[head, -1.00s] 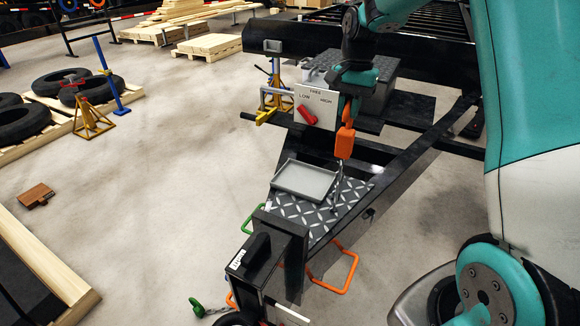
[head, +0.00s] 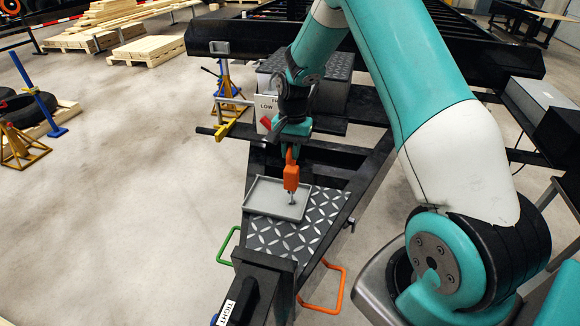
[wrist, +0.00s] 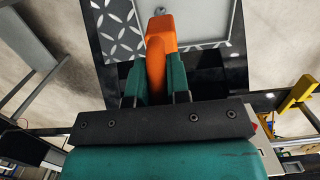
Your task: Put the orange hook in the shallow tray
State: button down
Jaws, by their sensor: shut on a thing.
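The orange hook (head: 291,178) hangs from my gripper (head: 291,152), with its metal end pointing down. In the head view the metal end overlaps the right part of the shallow grey tray (head: 262,211); its exact height above the tray is hard to tell. In the wrist view (wrist: 157,85) my fingers are shut on the hook, and its orange body (wrist: 160,38) overlaps the tray (wrist: 206,42). The tray lies on a diamond-pattern plate (head: 318,215) and looks otherwise empty.
A sign panel with a red lever (head: 266,124) and a grey box (head: 335,98) stand behind the tray. A dark post (head: 262,262) rises in front. Orange (head: 338,290) and green (head: 225,247) loops stick out at the sides. Open floor lies left.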

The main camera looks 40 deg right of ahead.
aim_at(291, 169)
jog(key=shift+f+p, duration=0.4)
jog(key=shift+f, duration=2.75)
jog(key=c, duration=1.1)
grip_release()
jog(key=r, duration=0.4)
jog(key=r+b, duration=0.1)
jog(key=r, duration=0.2)
jog(key=d+r+b, duration=0.1)
jog(key=r, duration=0.3)
jog(key=shift+w+d+r, duration=0.1)
jog(key=shift+w+r, duration=0.2)
jog(key=shift+w, duration=0.05)
jog(key=s+a+r+n+t+y, duration=0.1)
jog(key=s+a+r+n, duration=0.5)
jog(key=s+a, duration=0.3)
jog(key=s+a+r+n+y, duration=0.1)
jog(key=s+a+r+n, duration=0.5)
jog(key=a, duration=0.5)
jog(key=s+a+r+n, duration=0.1)
jog(key=s+a+n, duration=0.1)
jog(key=s, duration=0.5)
jog(key=s+a+r+n+y, duration=0.1)
jog(key=s+a+n, duration=0.2)
jog(key=s, duration=0.4)
jog(key=shift+a+n, duration=0.15)
jog(key=shift+n, duration=0.15)
